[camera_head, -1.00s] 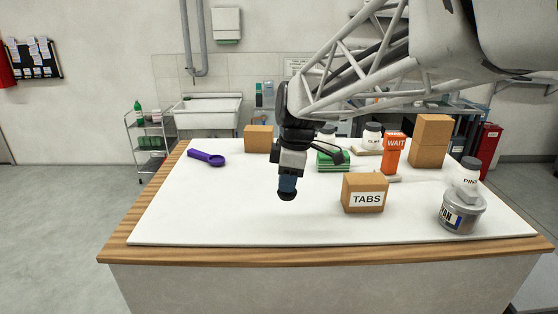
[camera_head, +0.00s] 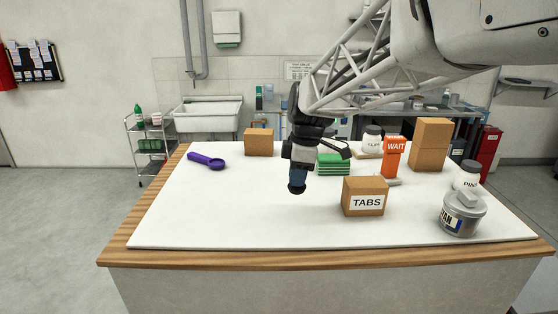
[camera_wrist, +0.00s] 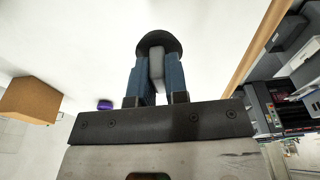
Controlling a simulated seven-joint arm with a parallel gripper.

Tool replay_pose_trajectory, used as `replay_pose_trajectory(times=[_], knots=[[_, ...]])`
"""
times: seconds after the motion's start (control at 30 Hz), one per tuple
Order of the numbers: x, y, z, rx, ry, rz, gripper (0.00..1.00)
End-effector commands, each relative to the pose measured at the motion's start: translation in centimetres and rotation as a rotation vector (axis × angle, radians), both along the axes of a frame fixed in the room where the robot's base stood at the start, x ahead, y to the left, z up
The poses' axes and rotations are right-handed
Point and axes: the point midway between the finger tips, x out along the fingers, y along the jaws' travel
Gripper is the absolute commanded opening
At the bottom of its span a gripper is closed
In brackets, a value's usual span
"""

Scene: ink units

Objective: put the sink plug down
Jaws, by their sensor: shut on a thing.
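My gripper (camera_head: 297,182) hangs over the middle of the white table top (camera_head: 230,215), left of the TABS box. Its blue fingers are shut on the sink plug (camera_head: 297,190), a small dark round piece at the fingertips. In the wrist view the sink plug (camera_wrist: 159,42) shows as a black disc with a grey part between the two fingers (camera_wrist: 158,75). The gap between the plug and the table is hard to judge.
The TABS box (camera_head: 365,196) stands close to the right, with a grey tin (camera_head: 461,215) beyond it. Behind are a green stack (camera_head: 333,165), an orange WAIT sign (camera_head: 393,158) and cardboard boxes (camera_head: 258,142). A purple scoop (camera_head: 207,161) lies left. The front left is clear.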

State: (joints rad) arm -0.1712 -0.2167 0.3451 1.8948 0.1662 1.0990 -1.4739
Motion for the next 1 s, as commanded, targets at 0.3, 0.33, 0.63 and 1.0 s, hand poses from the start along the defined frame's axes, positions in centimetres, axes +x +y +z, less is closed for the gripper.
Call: replay_pose_trajectory(times=[0.3, 0.33, 0.63, 1.0], knots=[[3.7, 0.8, -0.4, 0.0, 0.001, 0.0, 0.0], [4.1, 0.9, -0.5, 0.0, 0.001, 0.0, 0.0], [7.9, 1.7, -0.8, 0.0, 0.0, 0.0, 0.0], [12.5, 2.6, -1.3, 0.0, 0.001, 0.0, 0.0]])
